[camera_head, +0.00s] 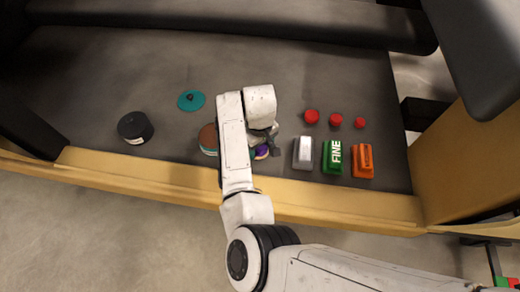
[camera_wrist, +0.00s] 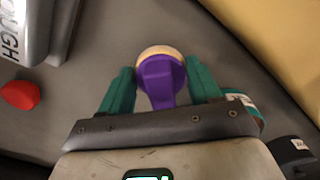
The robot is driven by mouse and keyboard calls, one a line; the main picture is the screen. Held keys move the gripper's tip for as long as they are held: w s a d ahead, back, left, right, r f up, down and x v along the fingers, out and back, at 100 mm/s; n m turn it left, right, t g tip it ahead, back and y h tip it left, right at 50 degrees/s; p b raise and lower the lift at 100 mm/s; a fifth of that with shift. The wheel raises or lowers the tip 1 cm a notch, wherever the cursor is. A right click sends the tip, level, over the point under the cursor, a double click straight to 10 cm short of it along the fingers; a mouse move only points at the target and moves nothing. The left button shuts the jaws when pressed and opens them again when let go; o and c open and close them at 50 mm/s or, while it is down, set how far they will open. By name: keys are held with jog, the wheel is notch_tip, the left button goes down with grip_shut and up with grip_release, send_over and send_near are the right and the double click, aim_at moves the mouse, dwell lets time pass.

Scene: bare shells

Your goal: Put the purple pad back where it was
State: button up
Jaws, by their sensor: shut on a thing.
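The purple pad (camera_wrist: 160,80) has a purple grip and a round tan rim, seen between my two teal fingers in the wrist view. My gripper (camera_wrist: 158,72) is shut on it. In the head view my arm covers most of my gripper (camera_head: 264,141), and only a bit of the purple pad (camera_head: 261,152) shows below it, near the bench's front edge. I cannot tell whether the pad touches the grey surface.
Left of my arm are a brown-topped stack (camera_head: 208,138), a teal disc (camera_head: 191,100) and a black round piece (camera_head: 135,127). To the right stand grey (camera_head: 303,153), green (camera_head: 333,157) and orange (camera_head: 362,161) blocks, with red knobs (camera_head: 336,120) behind them.

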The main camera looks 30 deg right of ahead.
jog(key=shift+f, duration=0.8)
jog(key=shift+f, duration=0.15)
jog(key=o, duration=1)
notch_tip(320, 180, up, 12)
jog(key=shift+r+p, duration=0.2)
jog(key=shift+p, duration=0.9)
